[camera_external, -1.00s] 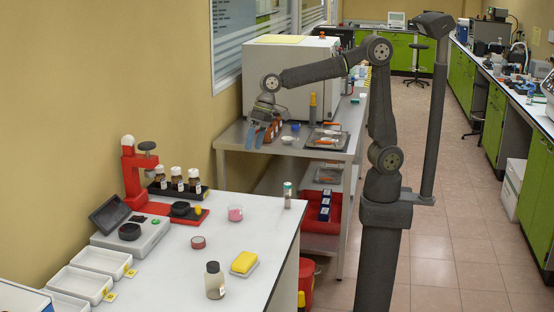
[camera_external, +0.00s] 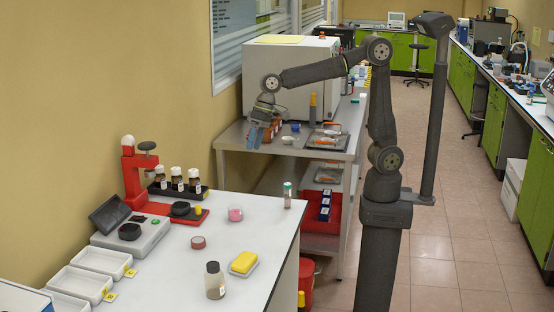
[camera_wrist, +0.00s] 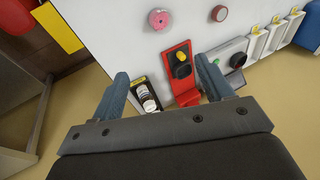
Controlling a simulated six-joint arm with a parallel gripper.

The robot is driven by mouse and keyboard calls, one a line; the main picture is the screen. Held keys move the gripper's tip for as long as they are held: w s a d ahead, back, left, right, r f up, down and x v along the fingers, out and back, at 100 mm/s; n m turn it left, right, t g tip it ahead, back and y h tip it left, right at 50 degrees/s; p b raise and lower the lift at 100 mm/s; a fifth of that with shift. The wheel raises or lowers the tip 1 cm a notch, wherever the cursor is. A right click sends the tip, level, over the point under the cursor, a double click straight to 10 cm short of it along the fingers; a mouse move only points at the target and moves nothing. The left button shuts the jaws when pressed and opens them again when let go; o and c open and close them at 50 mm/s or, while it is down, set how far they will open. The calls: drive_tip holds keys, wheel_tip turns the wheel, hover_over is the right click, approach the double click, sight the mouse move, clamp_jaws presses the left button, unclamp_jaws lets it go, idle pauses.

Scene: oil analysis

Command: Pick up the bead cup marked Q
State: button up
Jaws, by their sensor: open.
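A small clear cup with pink contents (camera_external: 235,213) stands upright on the white bench in the external view. It also shows as a pink round cup (camera_wrist: 158,19) near the top of the wrist view. It looks like the bead cup, but no letter Q can be read on it. My gripper (camera_external: 260,137) is in the air near the front of the metal table, beyond the white bench and well apart from the cup. In the wrist view my gripper (camera_wrist: 161,66) is open with nothing between its blue-grey fingers, and the cup lies beyond the fingertips.
A red stand (camera_external: 135,175) and a dark rack of brown bottles (camera_external: 177,181) stand along the wall side of the white bench. A reddish round tin (camera_external: 198,242), a capped bottle (camera_external: 214,280), a yellow sponge (camera_external: 243,262) and a vial (camera_external: 287,195) surround open bench space.

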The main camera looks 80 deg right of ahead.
drive_tip(key=n+g+h, duration=0.2)
drive_tip(key=n+h, duration=0.1)
drive_tip(key=n, duration=0.7)
hover_over(235, 208)
drive_tip(key=s+a, duration=0.1)
wheel_tip(235, 208, down, 4)
drive_tip(key=a+f+h, duration=0.1)
drive_tip(key=shift+n, duration=0.4)
wheel_tip(235, 208, down, 17)
drive_tip(key=shift+w+a+f, duration=0.1)
drive_tip(key=shift+f, duration=0.1)
drive_tip(key=c, duration=1.1)
drive_tip(key=shift+r, duration=0.15)
